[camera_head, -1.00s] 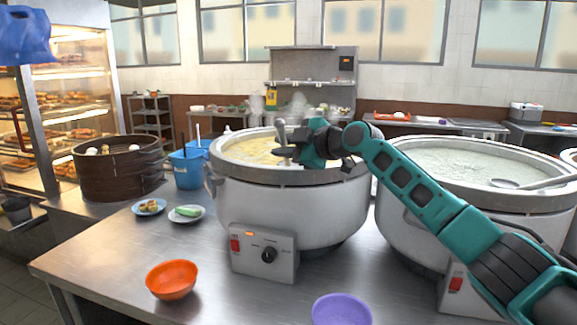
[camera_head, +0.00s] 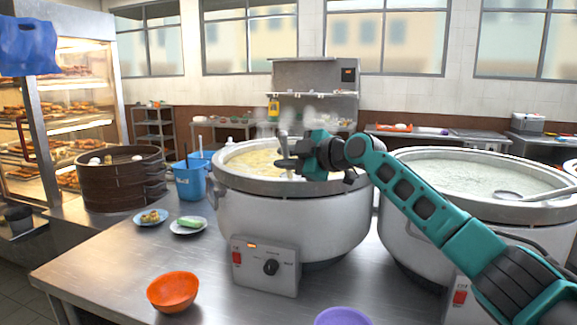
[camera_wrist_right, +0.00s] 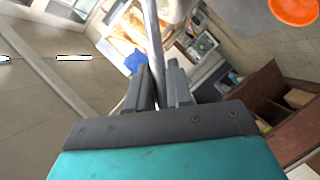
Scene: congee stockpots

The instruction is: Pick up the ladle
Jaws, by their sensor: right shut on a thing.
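The ladle (camera_head: 284,141) is a thin grey metal handle standing nearly upright at the left stockpot; its lower end is hidden by my gripper and the pot. The left stockpot (camera_head: 290,215) is white with a grey rim and holds yellowish congee. My right gripper (camera_head: 286,163) is over this pot, shut on the ladle handle. In the right wrist view the handle (camera_wrist_right: 154,45) runs between the two dark fingers (camera_wrist_right: 159,82). My left gripper is not in view.
A second stockpot (camera_head: 400,230) with pale congee stands at right, another ladle (camera_head: 540,194) resting in it. An orange bowl (camera_head: 173,291) and a purple bowl (camera_head: 343,317) are in front. Small plates (camera_head: 188,226), a blue bucket (camera_head: 190,184) and a steamer (camera_head: 120,180) are at left.

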